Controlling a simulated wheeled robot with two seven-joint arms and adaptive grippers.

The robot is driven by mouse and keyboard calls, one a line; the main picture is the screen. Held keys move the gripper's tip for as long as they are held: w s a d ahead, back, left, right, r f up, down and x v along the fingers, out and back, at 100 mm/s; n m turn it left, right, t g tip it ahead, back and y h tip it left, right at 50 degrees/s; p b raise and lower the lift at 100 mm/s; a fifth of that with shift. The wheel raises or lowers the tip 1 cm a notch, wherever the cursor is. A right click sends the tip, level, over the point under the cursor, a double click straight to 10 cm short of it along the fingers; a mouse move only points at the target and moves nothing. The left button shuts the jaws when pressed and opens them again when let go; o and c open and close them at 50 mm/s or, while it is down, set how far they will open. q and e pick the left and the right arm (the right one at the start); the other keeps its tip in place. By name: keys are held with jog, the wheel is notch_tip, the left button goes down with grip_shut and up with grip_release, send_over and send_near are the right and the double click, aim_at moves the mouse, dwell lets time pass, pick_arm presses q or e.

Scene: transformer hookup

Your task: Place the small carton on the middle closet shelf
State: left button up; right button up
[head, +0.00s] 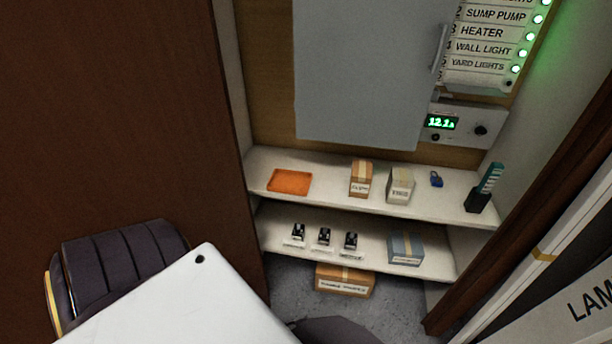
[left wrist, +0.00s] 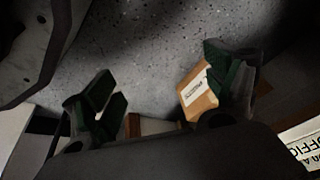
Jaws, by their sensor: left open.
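In the head view, a brown carton (head: 345,281) with a pale label sits on the closet floor, under the lower shelf (head: 372,258). A small brown carton (head: 361,178) and a whitish carton (head: 400,186) stand side by side on the upper visible shelf (head: 330,196). A blue-grey carton (head: 406,248) stands at the right of the lower shelf. In the left wrist view, my left gripper (left wrist: 164,86) is open, its green-padded fingers spread wide. A labelled brown carton (left wrist: 197,97) shows beside its right finger, partly hidden; contact cannot be told. My right gripper is not in view.
An orange tray (head: 289,181), a blue padlock (head: 436,179) and a dark holder (head: 478,201) share the upper shelf. Several small devices (head: 324,237) line the lower shelf. A brown door panel (head: 110,130) is at left. A grey panel (head: 365,70) hangs above.

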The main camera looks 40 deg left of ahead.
pick_arm(q)
jog(key=shift+g+h, duration=0.4)
jog(key=shift+g, duration=0.2)
jog(key=s+f, duration=0.2)
jog(key=s, duration=0.1)
jog(key=s+f, duration=0.1)
jog(key=shift+s+d, duration=0.3)
jog(key=shift+s, duration=0.1)
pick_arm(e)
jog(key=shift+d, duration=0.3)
